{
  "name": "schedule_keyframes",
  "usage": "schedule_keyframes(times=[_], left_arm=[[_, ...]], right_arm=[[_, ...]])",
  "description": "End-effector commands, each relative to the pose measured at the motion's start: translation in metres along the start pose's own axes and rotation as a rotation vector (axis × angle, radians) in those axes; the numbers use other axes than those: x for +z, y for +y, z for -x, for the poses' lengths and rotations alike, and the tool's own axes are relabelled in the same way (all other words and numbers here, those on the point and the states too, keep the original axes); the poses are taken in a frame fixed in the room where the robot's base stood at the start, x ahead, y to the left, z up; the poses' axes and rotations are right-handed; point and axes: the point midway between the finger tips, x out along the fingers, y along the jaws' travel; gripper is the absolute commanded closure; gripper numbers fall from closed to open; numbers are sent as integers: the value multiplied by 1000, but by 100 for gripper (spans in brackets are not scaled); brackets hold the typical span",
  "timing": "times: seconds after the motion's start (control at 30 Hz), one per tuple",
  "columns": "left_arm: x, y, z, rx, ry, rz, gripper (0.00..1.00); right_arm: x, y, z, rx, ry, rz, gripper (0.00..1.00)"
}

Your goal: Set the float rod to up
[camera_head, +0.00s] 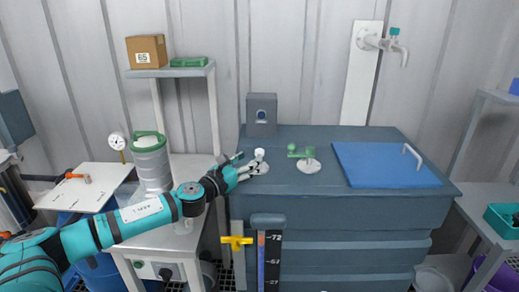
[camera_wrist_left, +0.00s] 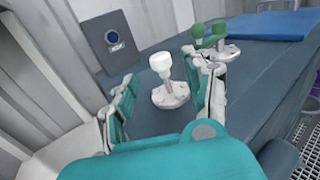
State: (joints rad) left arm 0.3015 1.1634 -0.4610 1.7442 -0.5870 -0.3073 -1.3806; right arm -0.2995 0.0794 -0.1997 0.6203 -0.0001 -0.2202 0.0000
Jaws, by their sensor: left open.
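A short rod with a white knob (camera_head: 259,154) stands on a round pale base on top of the dark blue-grey tank (camera_head: 310,172); it looks like the float rod. In the left wrist view the white knob (camera_wrist_left: 161,62) and its base lie between and just beyond the fingers. My left gripper (camera_head: 247,164) reaches in from the left at the tank top, open, its fingers spread on either side of the rod. Whether a finger touches it I cannot tell. My right gripper is not in view.
A green-handled valve (camera_head: 301,153) stands close to the right of the rod. A grey box (camera_head: 262,114) stands behind it. A blue lid (camera_head: 386,165) with a handle lies at right. A yellow handle (camera_head: 236,241) and a level scale (camera_head: 270,262) are on the front.

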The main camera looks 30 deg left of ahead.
Motion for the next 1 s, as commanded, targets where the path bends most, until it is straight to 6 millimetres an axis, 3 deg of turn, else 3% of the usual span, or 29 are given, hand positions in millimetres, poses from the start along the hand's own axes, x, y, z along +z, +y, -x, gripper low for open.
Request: schedule_keyframes(times=[0.1, 0.33, 0.77, 1.0], left_arm=[[4, 0, -22, 2, -4, 5, 49], [2, -1, -53, 0, -2, 2, 49], [0, -1, -63, -2, 0, -1, 49], [0, -1, -62, -2, 0, 0, 79]], right_arm=[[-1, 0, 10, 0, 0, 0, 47], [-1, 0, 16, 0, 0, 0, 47], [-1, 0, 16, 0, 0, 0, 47], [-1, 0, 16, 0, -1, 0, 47]])
